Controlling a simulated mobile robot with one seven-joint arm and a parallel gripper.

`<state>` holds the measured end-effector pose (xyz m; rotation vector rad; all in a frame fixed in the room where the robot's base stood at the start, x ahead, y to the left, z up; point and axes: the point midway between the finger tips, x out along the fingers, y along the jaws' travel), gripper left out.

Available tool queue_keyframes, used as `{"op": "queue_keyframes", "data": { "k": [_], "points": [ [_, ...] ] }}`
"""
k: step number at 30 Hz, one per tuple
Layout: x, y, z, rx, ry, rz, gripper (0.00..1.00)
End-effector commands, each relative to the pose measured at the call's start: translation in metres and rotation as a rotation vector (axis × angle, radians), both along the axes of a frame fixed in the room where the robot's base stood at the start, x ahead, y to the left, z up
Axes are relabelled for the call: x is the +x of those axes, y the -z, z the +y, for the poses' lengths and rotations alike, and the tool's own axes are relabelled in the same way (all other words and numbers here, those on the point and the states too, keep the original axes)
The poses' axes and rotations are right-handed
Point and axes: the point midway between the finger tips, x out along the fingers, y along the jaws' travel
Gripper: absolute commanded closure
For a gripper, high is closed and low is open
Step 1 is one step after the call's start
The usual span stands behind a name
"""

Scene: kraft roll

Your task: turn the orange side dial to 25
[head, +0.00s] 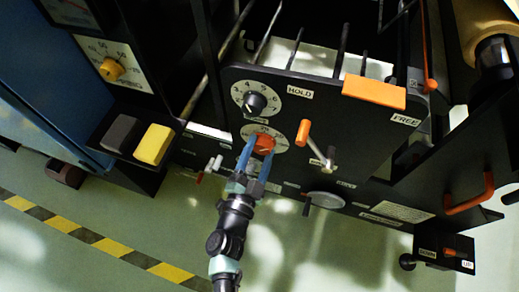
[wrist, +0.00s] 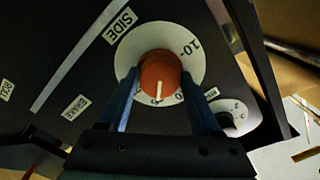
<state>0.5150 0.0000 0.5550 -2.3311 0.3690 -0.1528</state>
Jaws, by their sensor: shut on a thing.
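The orange side dial (head: 264,144) is a round knob on a white scale disc on the black machine panel. In the wrist view the dial (wrist: 158,72) sits by a label reading SIDE, with "10" at the upper right of its scale. Its white pointer line points down in that view, towards my wrist, close to a partly hidden "0" mark. I cannot read the exact value. My gripper (wrist: 160,80) is shut on the dial, one blue finger at each side.
A black numbered knob (head: 255,103) sits just above the dial. An orange-handled lever (head: 304,132) sticks out close on the right. A wide orange block (head: 374,92) lies between HOLD and FREE labels.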

Motion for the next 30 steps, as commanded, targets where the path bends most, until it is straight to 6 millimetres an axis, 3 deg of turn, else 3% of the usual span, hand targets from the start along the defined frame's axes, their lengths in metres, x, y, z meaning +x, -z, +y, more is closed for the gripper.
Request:
{"op": "queue_keyframes", "data": {
  "k": [1, 6, 17, 22, 30],
  "points": [
    [0.000, 0.000, 0.000, -0.001, 0.000, -0.001, 0.32],
    [0.000, 0.000, 0.000, -0.001, 0.000, -0.001, 0.05],
    [-0.005, 0.000, 0.002, -0.001, 0.000, 0.002, 0.05],
    [-0.028, -0.001, 0.010, 0.001, -0.001, 0.004, 0.05],
    [-0.086, -0.001, 0.029, -0.001, -0.003, 0.003, 0.05]
  ]
}}
